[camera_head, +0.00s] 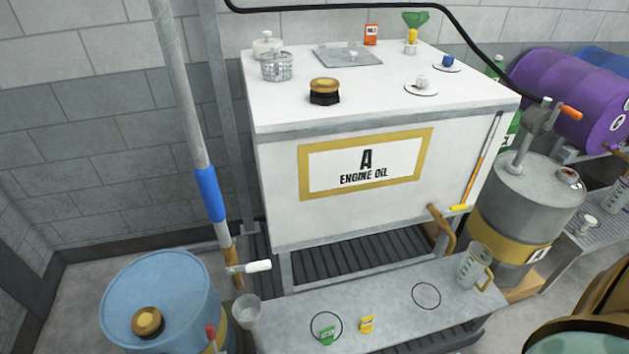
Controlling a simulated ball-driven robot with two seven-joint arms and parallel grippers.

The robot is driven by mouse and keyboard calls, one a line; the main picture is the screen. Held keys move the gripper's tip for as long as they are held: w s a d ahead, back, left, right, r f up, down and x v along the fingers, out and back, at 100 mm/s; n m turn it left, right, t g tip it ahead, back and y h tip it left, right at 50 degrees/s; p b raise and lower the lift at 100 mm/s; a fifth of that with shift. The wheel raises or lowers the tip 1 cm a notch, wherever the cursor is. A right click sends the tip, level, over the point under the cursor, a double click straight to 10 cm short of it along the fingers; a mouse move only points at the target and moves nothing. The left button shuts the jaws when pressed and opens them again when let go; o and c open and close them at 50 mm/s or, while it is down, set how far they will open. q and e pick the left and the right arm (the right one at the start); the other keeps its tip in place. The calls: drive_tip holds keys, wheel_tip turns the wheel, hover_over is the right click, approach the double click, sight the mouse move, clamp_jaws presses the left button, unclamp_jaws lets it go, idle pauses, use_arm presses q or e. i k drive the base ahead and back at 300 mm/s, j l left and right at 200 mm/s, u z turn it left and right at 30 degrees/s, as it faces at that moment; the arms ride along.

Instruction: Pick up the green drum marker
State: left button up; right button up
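A small green marker (327,336) with faint lettering stands on the grey bench (395,308) at the bottom of the head view. It sits at the lower part of a thin black circle outline (326,314). A similar yellow marker (367,324) stands just to its right. Neither of my grippers shows in this view, so I cannot see whether they are open or shut.
A second circle (426,284) on the bench is empty. A clear jug (473,266) stands at the bench's right end, a clear funnel-like cup (247,311) at its left. A blue drum (165,285) is left; the white engine oil tank (280,170) rises behind.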

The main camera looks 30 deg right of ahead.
sight(328, 334)
drive_tip(key=z, duration=1.1)
drive_tip(key=l+u, duration=0.25)
drive_tip(key=l, duration=0.35)
drive_tip(key=l+u, duration=0.2)
drive_tip(key=l, duration=0.45)
drive_tip(key=k+l+u, duration=0.25)
drive_tip(key=l, duration=0.35)
drive_tip(key=i, duration=0.1)
